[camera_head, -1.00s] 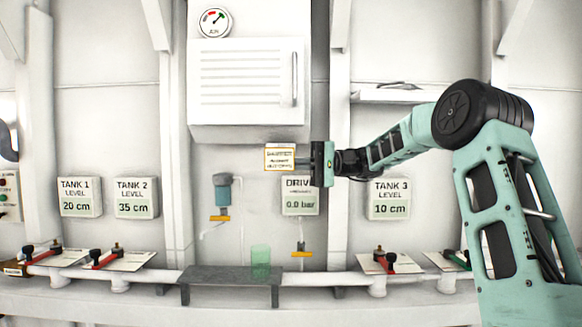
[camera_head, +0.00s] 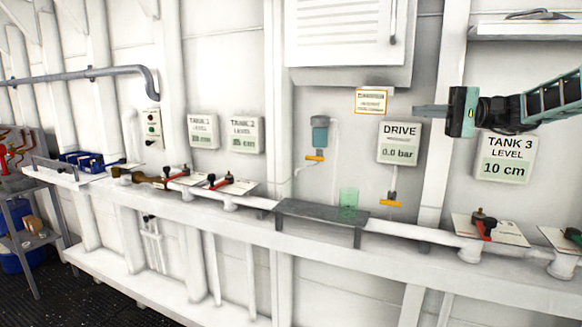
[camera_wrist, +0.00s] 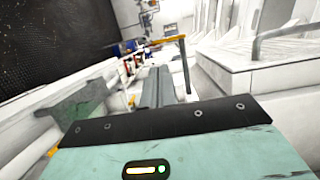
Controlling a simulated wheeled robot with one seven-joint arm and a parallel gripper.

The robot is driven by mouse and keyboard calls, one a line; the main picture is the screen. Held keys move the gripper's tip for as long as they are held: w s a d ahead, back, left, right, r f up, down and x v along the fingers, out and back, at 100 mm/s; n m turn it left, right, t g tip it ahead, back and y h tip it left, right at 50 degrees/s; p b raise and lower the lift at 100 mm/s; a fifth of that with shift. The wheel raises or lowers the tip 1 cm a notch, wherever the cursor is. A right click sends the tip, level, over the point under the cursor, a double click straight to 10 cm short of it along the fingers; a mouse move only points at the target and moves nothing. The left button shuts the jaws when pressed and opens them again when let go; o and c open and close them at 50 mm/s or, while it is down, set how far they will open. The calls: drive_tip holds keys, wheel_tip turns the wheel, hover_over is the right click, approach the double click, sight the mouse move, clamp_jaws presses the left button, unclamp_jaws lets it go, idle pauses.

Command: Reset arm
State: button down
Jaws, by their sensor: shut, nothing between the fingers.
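My gripper (camera_head: 432,111) is at the right of the head view, held in the air in front of the wall between the drive gauge and the tank 3 level panel. Its fingers point left and are shut with nothing between them. In the wrist view the closed fingers (camera_wrist: 158,88) reach away from the teal gripper body. My forearm enters from the right edge of the head view; the rest of my arm is out of frame.
A pipe ledge (camera_head: 250,210) with red-handled valves (camera_head: 484,224) runs along the wall. A small grey shelf (camera_head: 322,211) carries a translucent green block (camera_head: 348,204). A drive gauge (camera_head: 399,143) and tank 3 panel (camera_head: 505,158) hang behind my gripper. A cart (camera_head: 35,225) stands far left.

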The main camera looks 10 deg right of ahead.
drive_tip(key=s+a+f+n+g+h, duration=0.1)
drive_tip(key=s+a+f+g+h, duration=0.1)
drive_tip(key=s+a+f, duration=0.45)
drive_tip(key=s+a+f+n+g+h, duration=0.1)
drive_tip(key=s+a+f+g+h, duration=0.15)
drive_tip(key=a, duration=0.75)
drive_tip(key=s+a+f+n+g+h, duration=0.1)
drive_tip(key=s+a+f+g+h, duration=0.15)
drive_tip(key=a+f, duration=0.4)
drive_tip(key=s+a+f+n+g+h, duration=0.1)
drive_tip(key=s+a+f+n+h, duration=0.2)
drive_tip(key=s, duration=0.4)
drive_tip(key=s+a+f+h, duration=0.2)
drive_tip(key=s+a+f, duration=0.15)
drive_tip(key=s, duration=0.45)
drive_tip(key=s+d+f+n+t+h, duration=0.1)
drive_tip(key=s+f+n+h, duration=0.1)
drive_tip(key=s, duration=0.3)
drive_tip(key=s+d+f+n+t+h, duration=0.1)
drive_tip(key=s+d+f+n+h, duration=0.1)
drive_tip(key=s, duration=0.4)
wheel_tip(320, 180, down, 3)
drive_tip(key=shift+s+d+r+n+b, duration=0.15)
drive_tip(key=shift+s+d+n+b, duration=0.2)
drive_tip(key=shift+n, duration=0.45)
